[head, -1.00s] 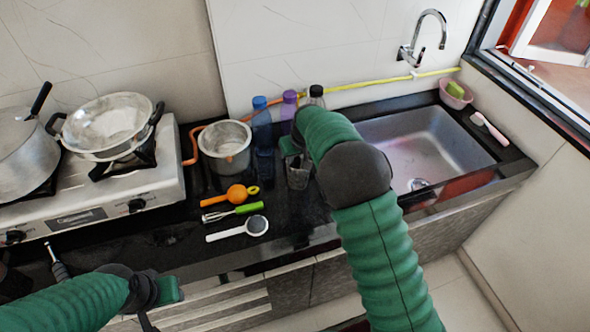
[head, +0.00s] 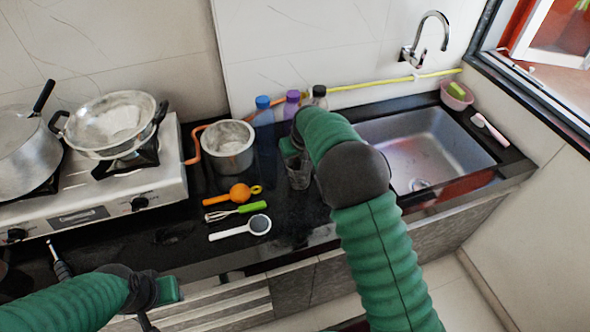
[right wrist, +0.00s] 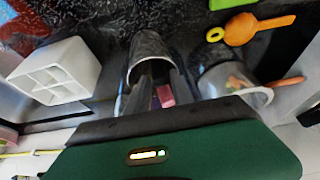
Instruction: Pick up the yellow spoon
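A green-handled whisk (head: 236,212) and a white strainer (head: 242,228) lie in front of the spoon. A metal pot (head: 227,150) stands behind it. Bottles (head: 263,120) stand behind my right gripper. A white compartment box (right wrist: 58,72) shows in the wrist view. The sink (head: 425,150) is right.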

